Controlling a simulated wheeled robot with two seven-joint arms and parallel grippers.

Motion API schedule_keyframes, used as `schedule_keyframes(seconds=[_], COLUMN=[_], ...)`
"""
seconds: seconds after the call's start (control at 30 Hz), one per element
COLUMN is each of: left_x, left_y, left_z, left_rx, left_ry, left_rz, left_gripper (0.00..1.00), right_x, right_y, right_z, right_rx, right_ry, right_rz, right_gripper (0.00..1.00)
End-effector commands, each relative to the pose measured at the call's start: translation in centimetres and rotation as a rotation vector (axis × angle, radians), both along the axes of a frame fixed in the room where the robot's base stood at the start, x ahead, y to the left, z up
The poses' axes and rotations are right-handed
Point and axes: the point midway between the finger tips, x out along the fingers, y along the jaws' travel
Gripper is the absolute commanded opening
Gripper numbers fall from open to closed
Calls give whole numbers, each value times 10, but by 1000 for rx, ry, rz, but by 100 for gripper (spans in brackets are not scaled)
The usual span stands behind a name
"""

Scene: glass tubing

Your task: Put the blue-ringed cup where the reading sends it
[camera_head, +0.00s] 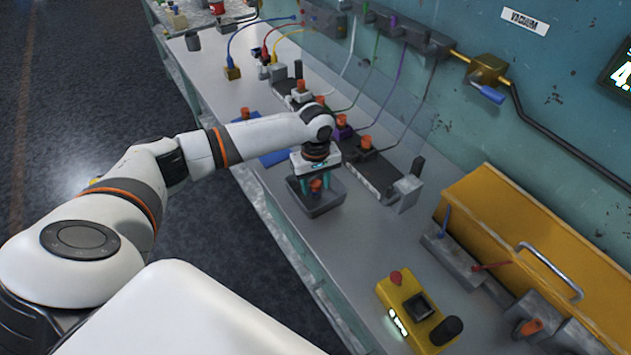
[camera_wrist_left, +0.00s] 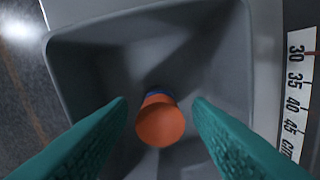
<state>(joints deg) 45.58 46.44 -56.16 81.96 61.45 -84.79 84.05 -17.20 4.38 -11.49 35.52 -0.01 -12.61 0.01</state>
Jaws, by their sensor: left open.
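The blue-ringed cup (camera_wrist_left: 160,120) has an orange end and a blue band; it sits inside a dark grey open tray (camera_wrist_left: 75,60). In the head view the cup's orange part (camera_head: 316,186) shows between my fingers, over the tray (camera_head: 325,204). My left gripper (camera_wrist_left: 160,112) is open, with one teal finger on each side of the cup and a visible gap to both. In the head view my left gripper (camera_head: 317,184) points down into the tray. A wall display (camera_head: 622,75) is cut off by the frame edge; only a "4." shows. My right gripper is not in view.
A yellow device (camera_head: 412,312) with a red button and a small lit display stands at the front right. Bench between tray and yellow device is clear.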

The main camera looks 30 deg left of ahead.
Motion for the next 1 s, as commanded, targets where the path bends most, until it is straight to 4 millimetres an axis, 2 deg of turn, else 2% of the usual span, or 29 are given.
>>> schedule_keyframes(seconds=[0.13, 0.27, 0.5, 0.7, 0.83, 1.0], left_x=[0, 1, 1, 1, 1, 0], left_y=[0, 0, 0, 0, 0, 0], left_z=[4, 21, 73, 107, 119, 123], left_rx=[0, -2, -2, -2, -1, -1], left_ry=[-1, -2, -5, -2, -1, 1], left_rz=[0, 0, 0, 1, 1, 1], left_gripper=[46, 46, 46, 46, 46, 46], right_x=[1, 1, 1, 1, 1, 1], right_y=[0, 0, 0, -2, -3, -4], right_z=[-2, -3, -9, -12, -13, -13], right_rx=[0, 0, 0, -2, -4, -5], right_ry=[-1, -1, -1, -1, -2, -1], right_rz=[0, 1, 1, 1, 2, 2], right_gripper=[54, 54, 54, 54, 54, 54])
